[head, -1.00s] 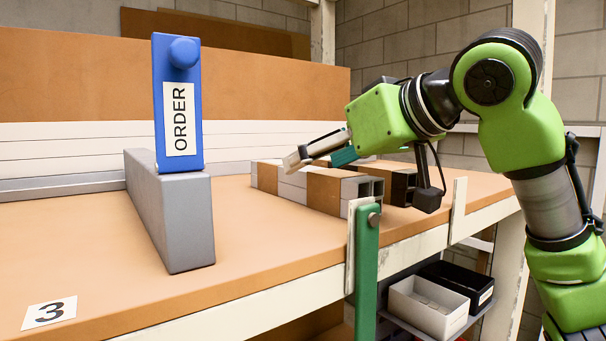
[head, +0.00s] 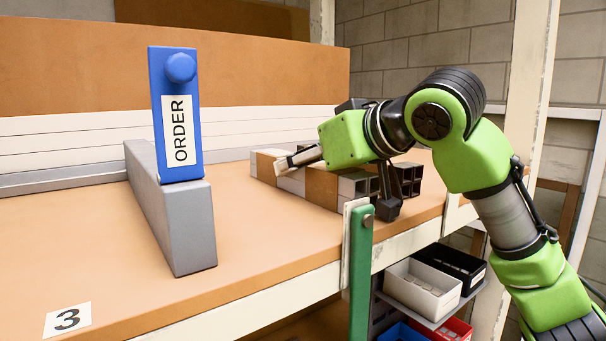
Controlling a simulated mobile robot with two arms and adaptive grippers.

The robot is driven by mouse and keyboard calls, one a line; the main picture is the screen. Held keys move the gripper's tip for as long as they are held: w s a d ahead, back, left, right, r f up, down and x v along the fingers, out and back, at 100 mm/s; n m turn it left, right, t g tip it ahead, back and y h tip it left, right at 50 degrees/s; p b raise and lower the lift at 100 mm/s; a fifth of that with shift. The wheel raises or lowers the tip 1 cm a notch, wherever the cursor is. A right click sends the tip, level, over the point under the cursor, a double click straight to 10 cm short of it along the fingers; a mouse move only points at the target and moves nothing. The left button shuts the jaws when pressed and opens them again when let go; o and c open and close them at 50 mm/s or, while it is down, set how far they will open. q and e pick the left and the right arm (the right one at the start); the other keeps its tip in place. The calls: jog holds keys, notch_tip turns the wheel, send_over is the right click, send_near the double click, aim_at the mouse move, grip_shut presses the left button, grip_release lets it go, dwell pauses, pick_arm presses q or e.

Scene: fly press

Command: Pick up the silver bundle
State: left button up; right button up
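The silver bundle (head: 322,188) lies on the orange-brown bench top, a set of grey square tubes wrapped with brown bands. Its open tube ends face right and toward me. A darker bundle of black tubes (head: 409,176) lies just behind it to the right, partly hidden by my arm. My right gripper (head: 284,164) is over the silver bundle's left part, its fingers pointing left and down. The fingers overlap in this view, so I cannot tell their gap or whether they touch the bundle. My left gripper is not in view.
A grey block (head: 185,232) with a blue ORDER stop (head: 177,140) stands left of the bundle. A green lever (head: 361,262) rises at the bench's front edge. Bins (head: 421,288) sit on a shelf below.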

jog(key=shift+w+r, duration=0.1)
jog(key=shift+w, duration=0.05)
jog(key=shift+c, duration=0.2)
jog(key=shift+r, duration=0.1)
